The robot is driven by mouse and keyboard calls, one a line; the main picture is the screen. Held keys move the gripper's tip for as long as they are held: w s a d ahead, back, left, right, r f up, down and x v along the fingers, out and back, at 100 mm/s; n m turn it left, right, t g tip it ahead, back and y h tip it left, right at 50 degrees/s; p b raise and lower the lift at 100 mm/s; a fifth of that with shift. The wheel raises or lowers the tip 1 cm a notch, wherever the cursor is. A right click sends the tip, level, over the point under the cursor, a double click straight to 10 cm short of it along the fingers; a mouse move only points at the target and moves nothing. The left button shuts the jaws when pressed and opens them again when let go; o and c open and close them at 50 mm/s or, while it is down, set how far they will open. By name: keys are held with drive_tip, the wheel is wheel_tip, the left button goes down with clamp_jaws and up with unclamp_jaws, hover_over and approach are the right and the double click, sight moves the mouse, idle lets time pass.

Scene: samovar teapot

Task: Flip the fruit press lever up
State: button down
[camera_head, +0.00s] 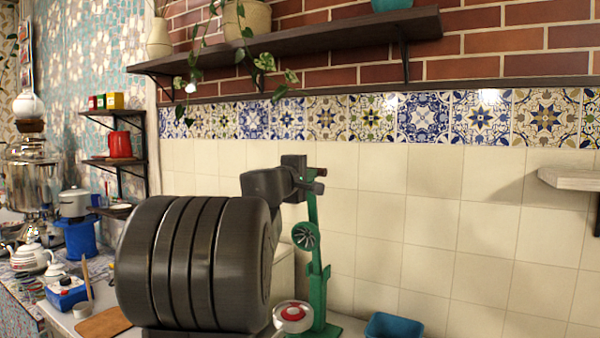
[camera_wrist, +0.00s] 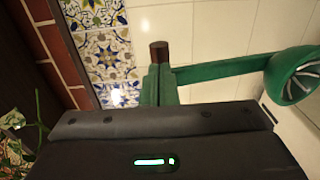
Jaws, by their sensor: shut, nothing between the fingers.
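The green fruit press (camera_head: 314,235) stands on the counter against the tiled wall, with its ribbed cone partway up the post. In the wrist view its green post and cone (camera_wrist: 292,77) stretch to the right. A dark brown handle end (camera_wrist: 159,52) shows just beyond my gripper's body, beside green parts of the press. My gripper (camera_head: 298,168) is at the top of the press, close to the lever (camera_head: 318,173). It is shut and holds nothing. The fingertips are hard to make out, and I cannot tell whether they touch the lever.
A red-and-white round item (camera_head: 293,316) sits by the press base. A blue container (camera_head: 393,326) stands to its right. A dark wooden shelf (camera_head: 300,38) with plants hangs above. A samovar (camera_head: 32,180) and teapot (camera_head: 30,257) stand far left.

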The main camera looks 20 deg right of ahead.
drive_tip(key=shift+w+d, duration=0.3)
drive_tip(key=shift+d, duration=0.1)
drive_tip(key=shift+g+y, duration=0.6)
drive_tip(key=shift+y, duration=0.1)
drive_tip(key=w+d+p, duration=0.1)
drive_tip(key=p, duration=0.1)
drive_tip(key=w+d+r+p, duration=0.1)
drive_tip(key=p, duration=0.2)
drive_tip(key=d+p, duration=0.1)
drive_tip(key=p, duration=0.1)
drive_tip(key=shift+w+d+r+p, duration=0.1)
drive_tip(key=shift+w+r+p, duration=0.2)
drive_tip(key=shift+w+p, duration=0.1)
drive_tip(key=shift+f, duration=0.1)
drive_tip(key=shift+s+a+f+b, duration=0.1)
drive_tip(key=shift+s+a+b, duration=0.15)
drive_tip(key=shift+b, duration=0.2)
drive_tip(key=b+v, duration=0.3)
drive_tip(key=v, duration=1)
drive_tip(key=shift+a, duration=0.25)
drive_tip(key=shift+s, duration=0.1)
drive_tip(key=shift+d, duration=0.1)
